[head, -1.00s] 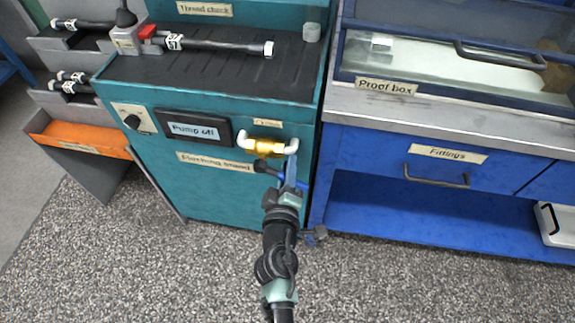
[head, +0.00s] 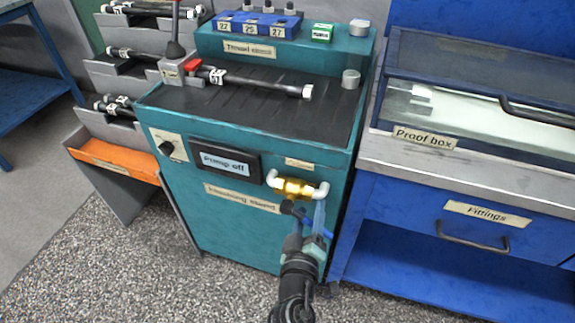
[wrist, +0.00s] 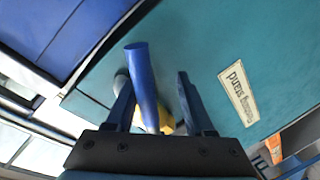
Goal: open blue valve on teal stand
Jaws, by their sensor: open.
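The teal flushing stand (head: 250,235) carries a brass valve body (head: 298,187) between white pipe elbows on its front. The valve's blue handle (head: 327,233) shows only partly in the head view, beside my gripper. In the wrist view the blue handle (wrist: 145,85) is a long bar standing between my two fingers, nearer the left one. Some brass (wrist: 165,120) shows behind it. My gripper (head: 305,212) is open in front of the stand, just below the valve; its fingers also show in the wrist view (wrist: 155,95). Contact with the handle cannot be told.
The display (head: 225,161) reads "Pump off", with a knob (head: 166,148) to its left. A hose (head: 255,84) lies on the stand's dark top. The blue fittings bench (head: 400,215) stands close on the right. Grey racks with an orange tray (head: 113,160) stand on the left.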

